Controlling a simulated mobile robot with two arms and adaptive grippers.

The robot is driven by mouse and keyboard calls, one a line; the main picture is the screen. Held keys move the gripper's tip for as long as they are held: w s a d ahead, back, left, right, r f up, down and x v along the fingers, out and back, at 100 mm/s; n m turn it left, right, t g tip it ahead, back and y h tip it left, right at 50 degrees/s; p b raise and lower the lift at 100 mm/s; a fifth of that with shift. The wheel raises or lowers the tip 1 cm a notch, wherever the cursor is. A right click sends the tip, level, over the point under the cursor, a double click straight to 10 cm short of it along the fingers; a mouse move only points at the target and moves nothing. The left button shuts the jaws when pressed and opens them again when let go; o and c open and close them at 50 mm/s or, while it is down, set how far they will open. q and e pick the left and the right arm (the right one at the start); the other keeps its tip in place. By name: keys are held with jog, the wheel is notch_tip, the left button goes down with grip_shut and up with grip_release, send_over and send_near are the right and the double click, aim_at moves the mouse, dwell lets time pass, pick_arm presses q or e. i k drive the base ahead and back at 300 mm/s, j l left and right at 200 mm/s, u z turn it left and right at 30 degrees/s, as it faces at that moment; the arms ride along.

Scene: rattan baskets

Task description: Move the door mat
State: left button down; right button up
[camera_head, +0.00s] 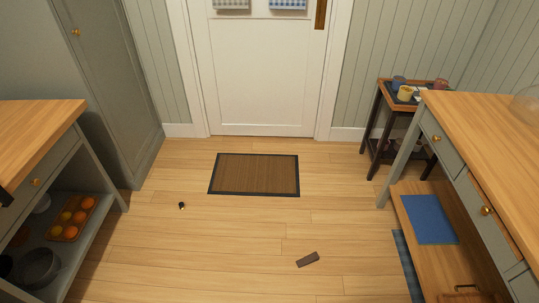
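The door mat (254,174) is a brown rectangle with a dark border. It lies flat on the wooden floor, a little in front of the closed white door (262,85), with a strip of bare floor between them. Nothing lies on the mat. Neither of my grippers can be made out in the head view. A small dark shape is cut off at the left edge, and I cannot tell what it is.
A small black item (182,206) and a dark brown block (307,259) lie on the floor. A counter (35,135) stands left, a wooden-topped table (490,125) right, and a small side table (376,130) back right. Mid-floor is mostly clear.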

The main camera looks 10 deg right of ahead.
aim_at(234, 173)
jog(key=i+z, duration=0.25)
jog(key=i, duration=0.2)
jog(key=i+j+z, duration=0.25)
jog(key=i, duration=0.15)
jog(key=i+j+z, duration=0.3)
jog(key=i, duration=0.15)
jog(key=l, duration=0.1)
